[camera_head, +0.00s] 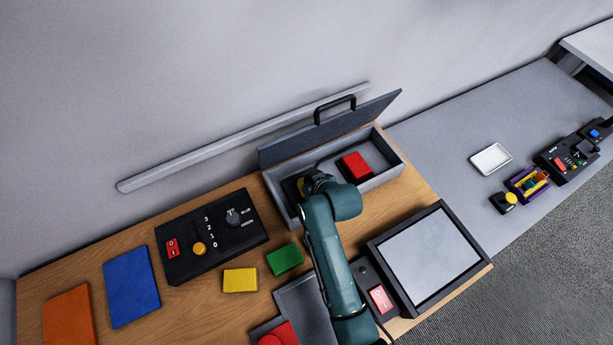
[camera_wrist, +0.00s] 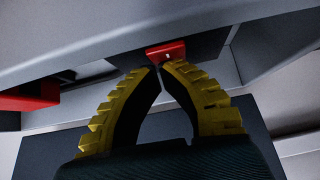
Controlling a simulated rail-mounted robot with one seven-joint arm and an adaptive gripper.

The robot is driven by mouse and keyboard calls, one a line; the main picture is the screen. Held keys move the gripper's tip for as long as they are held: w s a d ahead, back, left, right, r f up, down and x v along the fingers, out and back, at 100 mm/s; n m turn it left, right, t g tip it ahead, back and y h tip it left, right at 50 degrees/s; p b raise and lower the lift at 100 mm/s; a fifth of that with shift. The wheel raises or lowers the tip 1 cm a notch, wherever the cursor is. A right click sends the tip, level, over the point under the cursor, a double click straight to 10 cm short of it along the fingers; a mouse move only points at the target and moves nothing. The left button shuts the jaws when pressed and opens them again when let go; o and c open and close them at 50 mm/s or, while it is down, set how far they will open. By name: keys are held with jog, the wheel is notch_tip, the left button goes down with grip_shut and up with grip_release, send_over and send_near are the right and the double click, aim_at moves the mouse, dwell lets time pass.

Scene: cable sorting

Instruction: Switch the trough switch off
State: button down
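The grey trough (camera_head: 281,204) stands at the back of the wooden table with its lid (camera_head: 335,127) raised. My gripper (camera_head: 301,187) reaches down into the trough's left part, and my arm hides some of the inside. In the wrist view, a small red rocker switch (camera_wrist: 166,50) sits on a dark housing (camera_wrist: 205,48). My yellow-ribbed gripper fingers (camera_wrist: 161,67) are shut, tips together, with nothing visible between them. The tips are right at the lower edge of the red switch; I cannot tell whether they touch it, or which way the rocker is tilted.
A red block (camera_head: 355,167) lies in the trough's right part. A black panel (camera_head: 211,235) with a red switch and knobs stands to the left. A light box (camera_head: 426,258) with another red switch (camera_head: 380,299) is to the right. Yellow (camera_head: 240,280) and green (camera_head: 285,258) blocks lie in front.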

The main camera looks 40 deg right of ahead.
jog(key=shift+s+a+r+p, duration=0.1)
jog(key=shift+s+r+p, duration=0.05)
jog(key=shift+s+p, duration=0.2)
jog(key=shift+r, duration=0.1)
jog(key=r+p, duration=0.4)
jog(key=shift+w+r, duration=0.2)
jog(key=shift+r, duration=0.1)
jog(key=v, duration=0.9)
jog(key=shift+r+p, duration=0.2)
jog(key=shift+p, duration=0.2)
